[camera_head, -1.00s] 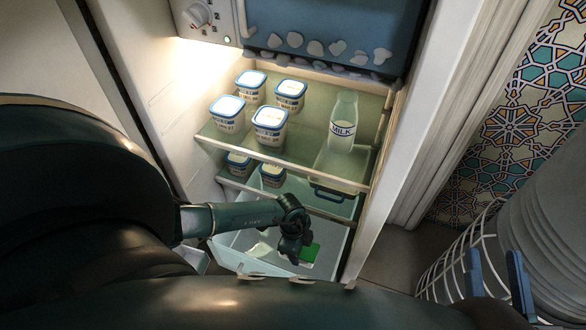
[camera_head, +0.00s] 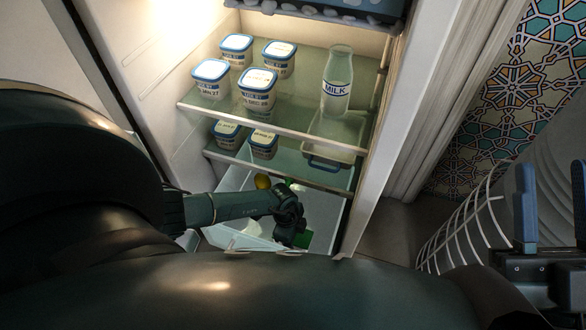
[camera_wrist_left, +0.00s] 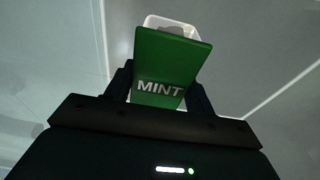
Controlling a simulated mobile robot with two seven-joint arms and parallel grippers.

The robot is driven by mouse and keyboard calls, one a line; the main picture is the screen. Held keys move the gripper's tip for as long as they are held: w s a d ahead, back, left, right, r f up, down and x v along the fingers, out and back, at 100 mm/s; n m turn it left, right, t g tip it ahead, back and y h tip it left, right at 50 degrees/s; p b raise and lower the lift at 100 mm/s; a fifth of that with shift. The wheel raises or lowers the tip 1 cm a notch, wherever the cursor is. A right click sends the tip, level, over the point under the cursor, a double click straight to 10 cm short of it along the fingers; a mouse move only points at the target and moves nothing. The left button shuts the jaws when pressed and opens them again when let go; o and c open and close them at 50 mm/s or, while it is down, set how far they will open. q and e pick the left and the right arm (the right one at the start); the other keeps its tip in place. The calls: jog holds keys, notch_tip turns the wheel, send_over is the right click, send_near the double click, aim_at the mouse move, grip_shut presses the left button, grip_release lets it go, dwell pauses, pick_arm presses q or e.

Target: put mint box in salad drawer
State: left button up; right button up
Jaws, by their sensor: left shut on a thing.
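The green mint box (camera_wrist_left: 172,62), with white lettering, is between my left gripper's fingers in the left wrist view. A translucent whitish part shows at its far end. In the head view a green bit of the mint box (camera_head: 304,241) shows beside my left gripper (camera_head: 300,236), which is shut on it. The pulled-out, pale salad drawer (camera_head: 326,208) is at the bottom of the fridge. My left gripper and the box appear over or inside its opening; the exact height is unclear. My right gripper (camera_head: 552,212) is open and empty at the right.
A yellow round item (camera_head: 262,181) shows at the drawer's back. Above are glass shelves with several white-and-blue tubs (camera_head: 257,90), a milk bottle (camera_head: 337,82) and a lidded container (camera_head: 328,152). A white wire rack (camera_head: 462,225) stands near my right gripper.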

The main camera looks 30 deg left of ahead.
pick_arm(q)
jog(key=o, duration=1)
jog(key=shift+f, duration=0.1)
pick_arm(e)
jog(key=shift+r, duration=0.1)
pick_arm(q)
jog(key=shift+r, duration=0.3)
jog(key=r+p, duration=0.1)
jog(key=p, duration=0.1)
jog(key=r+p, duration=0.4)
jog(key=shift+s+a+r+p, duration=0.1)
jog(key=shift+a+r+p, duration=0.15)
jog(key=shift+a+p, duration=0.1)
jog(key=r+p, duration=0.4)
jog(key=a+r+p, duration=0.1)
jog(key=r+p, duration=0.1)
jog(key=p, duration=0.1)
jog(key=shift+s, duration=0.1)
pick_arm(e)
notch_tip(320, 180, down, 6)
jog(key=s+d+m+g+h, duration=0.1)
jog(key=m+g+h, duration=0.2)
jog(key=h, duration=0.4)
jog(key=shift+d+r+m+g, duration=0.15)
jog(key=shift+d+m+g, duration=0.2)
jog(key=shift+m, duration=0.35)
pick_arm(q)
jog(key=shift+r, duration=0.1)
